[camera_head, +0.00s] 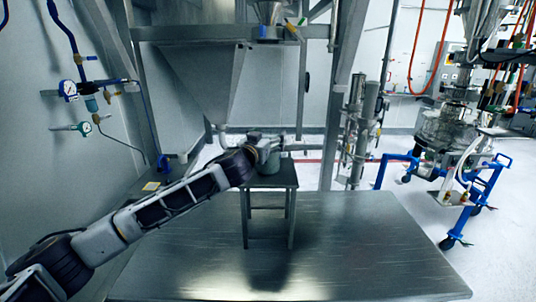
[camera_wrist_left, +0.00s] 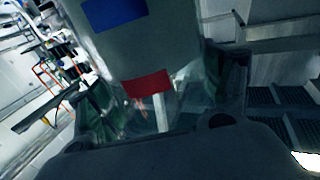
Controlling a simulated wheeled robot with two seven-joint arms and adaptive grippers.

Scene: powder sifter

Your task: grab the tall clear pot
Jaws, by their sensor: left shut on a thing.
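The tall clear pot (camera_head: 268,166) stands on a small dark metal stool (camera_head: 270,178) in the head view, partly hidden by my left gripper. My left gripper (camera_head: 270,149) reaches it from the left and is shut on it near its upper part. In the left wrist view a large pale see-through body with a blue patch and a red patch, the pot (camera_wrist_left: 135,50), fills the space between the dark fingers. Its far side is hidden. My right gripper is not in view.
The stool stands on a wide shiny metal platform (camera_head: 350,250), otherwise bare. A steel hopper frame (camera_head: 205,85) rises behind the stool. Gauges (camera_head: 70,90) hang on the left wall. A blue wheeled cart (camera_head: 480,190) stands at the right.

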